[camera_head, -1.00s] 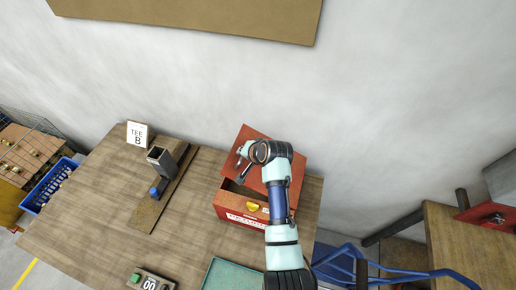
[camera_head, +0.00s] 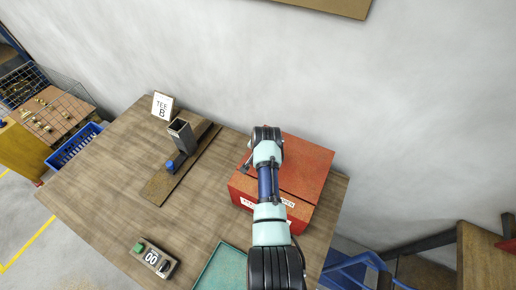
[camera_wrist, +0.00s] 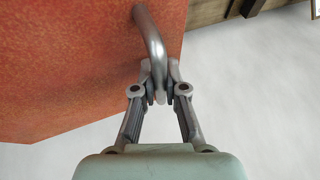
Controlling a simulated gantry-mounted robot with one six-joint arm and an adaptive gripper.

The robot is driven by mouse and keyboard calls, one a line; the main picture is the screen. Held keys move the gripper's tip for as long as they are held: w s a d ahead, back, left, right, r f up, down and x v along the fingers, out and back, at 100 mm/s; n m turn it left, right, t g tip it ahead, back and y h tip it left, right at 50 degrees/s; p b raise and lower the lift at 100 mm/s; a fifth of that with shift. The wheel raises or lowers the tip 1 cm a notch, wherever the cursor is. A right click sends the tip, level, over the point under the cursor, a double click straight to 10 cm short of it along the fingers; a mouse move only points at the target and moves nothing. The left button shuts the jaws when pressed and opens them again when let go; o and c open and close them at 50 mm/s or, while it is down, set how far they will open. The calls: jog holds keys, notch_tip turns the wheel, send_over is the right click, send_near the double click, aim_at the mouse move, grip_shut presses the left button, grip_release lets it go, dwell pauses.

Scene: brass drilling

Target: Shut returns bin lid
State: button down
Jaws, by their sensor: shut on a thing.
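The returns bin is a red box (camera_head: 244,191) with white labels on its front, at the right of the wooden table in the head view. Its red lid (camera_head: 308,165) lies over the box top and hides the inside. My arm covers the lid's left part, so I cannot tell whether a small gap is left. In the wrist view the lid's orange-red face (camera_wrist: 70,70) fills the left side. A bent grey metal handle (camera_wrist: 149,35) stands out from it. My gripper (camera_wrist: 161,88) is shut on the handle's end; it also shows in the head view (camera_head: 247,164).
A grey post on a wooden base (camera_head: 181,135) and a "TEE B" sign (camera_head: 163,105) stand to the left. A green tray (camera_head: 214,270) and a counter box (camera_head: 155,258) are near the front. The wall is behind the table.

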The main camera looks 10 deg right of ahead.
jog(key=shift+s+f, duration=0.1)
jog(key=shift+f, duration=0.25)
jog(key=c, duration=1.2)
grip_release()
jog(key=shift+r, duration=0.1)
jog(key=shift+r, duration=0.1)
jog(key=v, duration=1.1)
jog(key=shift+r, duration=0.4)
jog(key=shift+s, duration=0.1)
